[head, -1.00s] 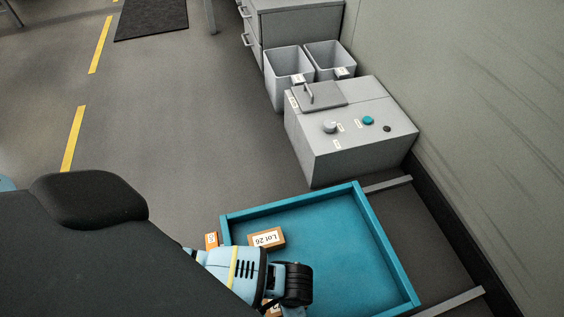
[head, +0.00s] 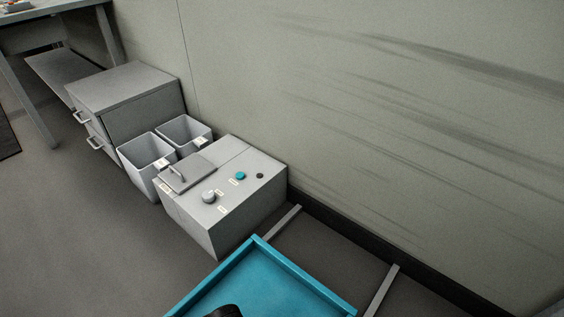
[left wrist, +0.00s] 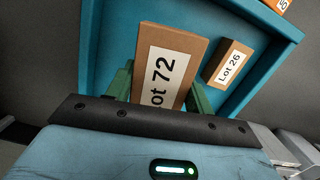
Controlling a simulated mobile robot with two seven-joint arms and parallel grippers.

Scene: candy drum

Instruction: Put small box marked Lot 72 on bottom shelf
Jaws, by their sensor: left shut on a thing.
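My left gripper (left wrist: 160,88) is shut on the small brown box marked Lot 72 (left wrist: 187,45), with its green fingers on either side of it. The white label faces the left wrist camera and the gripper hides the box's lower end. Behind it is the blue tray (left wrist: 112,18). The tray's far corner shows at the bottom of the head view (head: 262,243). A low grey shelf board (head: 68,74) is under the bench at the upper left in the head view. My right gripper is not in view.
A box marked Lot 26 (left wrist: 229,64) is in the tray; an orange box (left wrist: 277,5) is at the top edge. A grey machine (head: 240,213), two bins (head: 137,152) and a drawer cabinet (head: 125,85) stand along the wall.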

